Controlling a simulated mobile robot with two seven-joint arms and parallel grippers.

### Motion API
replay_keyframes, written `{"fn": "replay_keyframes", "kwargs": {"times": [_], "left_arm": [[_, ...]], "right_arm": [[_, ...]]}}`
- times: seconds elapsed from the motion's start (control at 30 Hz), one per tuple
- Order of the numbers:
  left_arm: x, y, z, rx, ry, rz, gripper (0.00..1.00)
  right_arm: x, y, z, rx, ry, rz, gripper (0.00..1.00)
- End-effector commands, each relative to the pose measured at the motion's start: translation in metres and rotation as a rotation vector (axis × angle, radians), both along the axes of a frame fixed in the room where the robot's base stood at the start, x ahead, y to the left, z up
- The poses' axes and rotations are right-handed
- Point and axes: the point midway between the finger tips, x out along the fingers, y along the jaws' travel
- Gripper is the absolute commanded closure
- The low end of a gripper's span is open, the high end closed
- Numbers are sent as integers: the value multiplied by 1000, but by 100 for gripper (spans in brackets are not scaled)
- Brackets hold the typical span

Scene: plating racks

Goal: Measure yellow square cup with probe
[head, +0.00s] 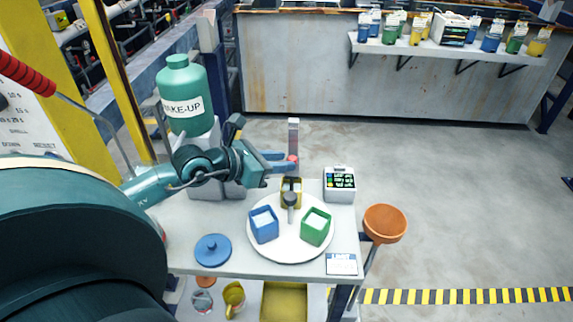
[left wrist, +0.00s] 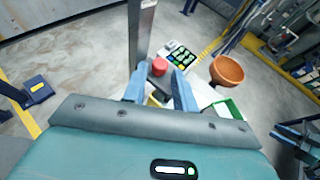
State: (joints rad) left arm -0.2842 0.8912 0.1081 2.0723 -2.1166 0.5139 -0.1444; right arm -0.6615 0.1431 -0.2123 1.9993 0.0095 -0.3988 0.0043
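A yellow square cup (head: 284,187) stands at the back of a round white plate (head: 284,253). A grey round-headed post at the plate's middle hides part of it. A blue square cup (head: 264,230) and a green square cup (head: 315,229) stand in front. My left gripper (head: 291,161) is above and behind the yellow cup. Its blue fingers are apart on either side of a red-topped piece (left wrist: 159,67), possibly the probe; contact is unclear. My right gripper is outside the head view; what looks like it (left wrist: 288,138) shows at the left wrist view's right edge.
A tall grey post (head: 293,135) rises behind the red piece. A blue lid (head: 212,250) lies at left. An orange bowl (head: 385,223) is beyond the table's right edge. A teal make-up bottle (head: 183,85) stands behind my arm.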

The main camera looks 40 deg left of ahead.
Motion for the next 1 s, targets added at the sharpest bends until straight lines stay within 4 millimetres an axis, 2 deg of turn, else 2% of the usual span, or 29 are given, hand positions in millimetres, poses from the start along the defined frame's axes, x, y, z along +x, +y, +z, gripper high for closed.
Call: {"fn": "replay_keyframes", "kwargs": {"times": [0.23,0.6,0.93,1.0], "left_arm": [[17,-7,-8,-2,0,-1,72],[20,-9,-9,-1,1,-1,73],[20,-9,-9,-1,1,-1,100],[19,-9,-9,-1,1,-1,100]], "right_arm": [[0,5,-3,10,-12,10,59],[0,5,0,4,-20,20,59],[1,5,0,6,-20,20,59],[1,5,0,6,-20,19,59]]}}
